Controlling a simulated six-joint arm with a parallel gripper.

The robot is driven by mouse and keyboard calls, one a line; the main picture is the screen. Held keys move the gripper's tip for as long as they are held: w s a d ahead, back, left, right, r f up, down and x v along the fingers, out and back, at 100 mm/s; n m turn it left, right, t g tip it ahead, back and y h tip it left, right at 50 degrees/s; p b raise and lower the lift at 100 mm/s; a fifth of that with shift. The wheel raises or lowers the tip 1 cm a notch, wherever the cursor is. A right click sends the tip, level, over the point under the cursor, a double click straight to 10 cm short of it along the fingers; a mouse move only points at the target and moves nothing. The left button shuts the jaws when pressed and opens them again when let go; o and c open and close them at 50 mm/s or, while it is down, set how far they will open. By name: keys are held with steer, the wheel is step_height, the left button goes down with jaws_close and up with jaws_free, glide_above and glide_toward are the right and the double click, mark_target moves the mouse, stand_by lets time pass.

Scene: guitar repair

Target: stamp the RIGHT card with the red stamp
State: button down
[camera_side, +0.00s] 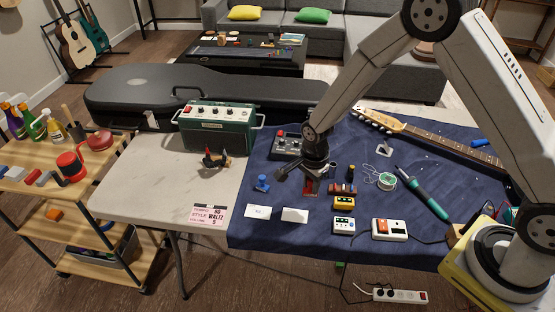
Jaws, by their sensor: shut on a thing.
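Two white cards lie side by side near the front edge of the blue cloth: the left card (257,212) and the right card (294,215). My gripper (312,178) points down, shut on the red stamp (310,188), behind and slightly right of the right card. The gripper hides the stamp's upper part. I cannot tell whether the stamp touches the cloth. A blue stamp (262,184) stands behind the left card. No mark is clear on the right card; the left card has faint marks too small to read.
A green amplifier (217,127) stands behind left. A pink note (210,216) lies left of the cards.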

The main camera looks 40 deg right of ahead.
steer(key=shift+w+a+f, duration=0.55)
steer(key=shift+a+f, duration=0.05)
steer(key=shift+a, duration=0.15)
steer(key=shift+w+a+f, duration=0.55)
steer(key=shift+a+f, duration=0.05)
steer(key=shift+a, duration=0.15)
glide_above(295, 215)
steer(key=shift+f, duration=2.95)
steer(key=shift+f, duration=0.55)
steer(key=shift+r, duration=0.1)
step_height(295, 215, up, 7)
stand_by(0.8)
